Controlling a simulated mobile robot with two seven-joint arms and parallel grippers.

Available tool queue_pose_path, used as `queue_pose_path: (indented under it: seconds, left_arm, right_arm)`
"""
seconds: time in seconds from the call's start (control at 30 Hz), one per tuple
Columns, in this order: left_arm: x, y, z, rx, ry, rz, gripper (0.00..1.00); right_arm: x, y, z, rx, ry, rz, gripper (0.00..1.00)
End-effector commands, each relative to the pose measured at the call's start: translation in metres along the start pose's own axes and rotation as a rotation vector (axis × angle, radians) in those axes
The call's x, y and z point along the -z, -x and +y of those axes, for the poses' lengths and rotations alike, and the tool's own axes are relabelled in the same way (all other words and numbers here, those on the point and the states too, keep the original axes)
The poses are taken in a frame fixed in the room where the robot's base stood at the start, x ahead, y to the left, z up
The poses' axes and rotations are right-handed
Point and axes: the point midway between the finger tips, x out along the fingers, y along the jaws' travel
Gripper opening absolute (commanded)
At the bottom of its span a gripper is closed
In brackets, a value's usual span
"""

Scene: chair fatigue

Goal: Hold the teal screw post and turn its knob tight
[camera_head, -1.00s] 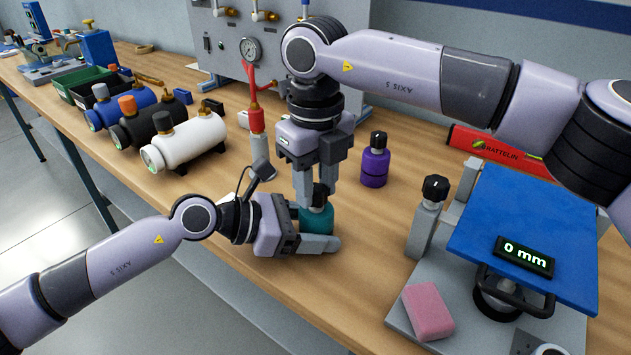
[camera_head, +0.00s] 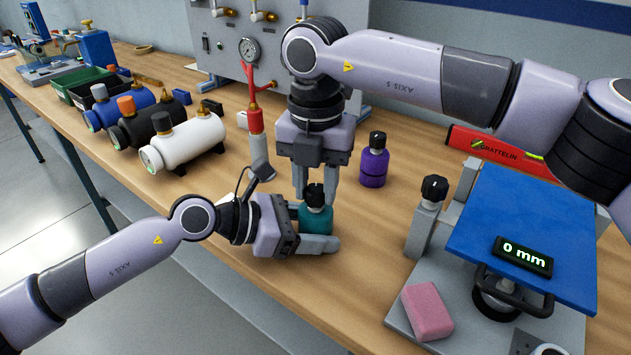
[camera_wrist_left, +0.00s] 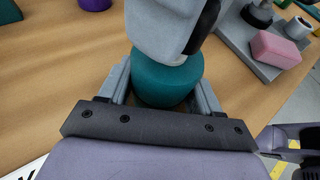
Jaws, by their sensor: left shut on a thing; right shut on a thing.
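The teal screw post (camera_head: 316,219) stands upright on the wooden table, with a black knob (camera_head: 315,196) on top. My left gripper (camera_head: 318,240) is shut on the teal body, low down from the left side. In the left wrist view the teal post (camera_wrist_left: 166,84) sits between the two grey fingers of my left gripper (camera_wrist_left: 166,92). My right gripper (camera_head: 315,190) points straight down from above and is shut on the black knob. In the left wrist view its bulk covers the knob and the top of the post.
A purple post (camera_head: 374,163) with a black knob stands behind right. White, black and blue cylinders lie at left, the white one (camera_head: 185,143) nearest.

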Motion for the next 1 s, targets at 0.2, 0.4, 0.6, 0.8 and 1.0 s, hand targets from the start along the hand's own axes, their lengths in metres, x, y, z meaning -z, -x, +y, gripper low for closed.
queue_pose_path:
  seconds: [0.2, 0.4, 0.6, 0.8, 1.0]
  left_arm:
    - [-0.0001, 0.0, -0.0004, 0.001, -0.001, 0.0, 0.12]
    - [-0.0001, 0.0, -0.0004, 0.001, -0.001, 0.0, 0.12]
    - [0.0, 0.0001, -0.0003, 0.001, -0.001, 0.0, 0.12]
    - [0.0001, 0.0002, -0.0002, 0.001, 0.0, 0.0, 0.12]
    - [0.0002, 0.0002, -0.0001, 0.0, 0.0, 0.001, 0.12]
  right_arm:
    - [-0.0015, 0.0011, -0.0013, 0.0, -0.202, -0.003, 0.05]
    - [-0.0015, 0.0012, -0.0017, -0.001, -0.361, -0.003, 0.05]
    - [-0.0016, 0.0012, -0.0021, -0.001, -0.476, -0.004, 0.05]
    - [-0.0017, 0.0012, -0.0024, -0.001, -0.544, -0.004, 0.05]
    - [-0.0019, 0.0012, -0.0025, -0.001, -0.57, -0.005, 0.05]
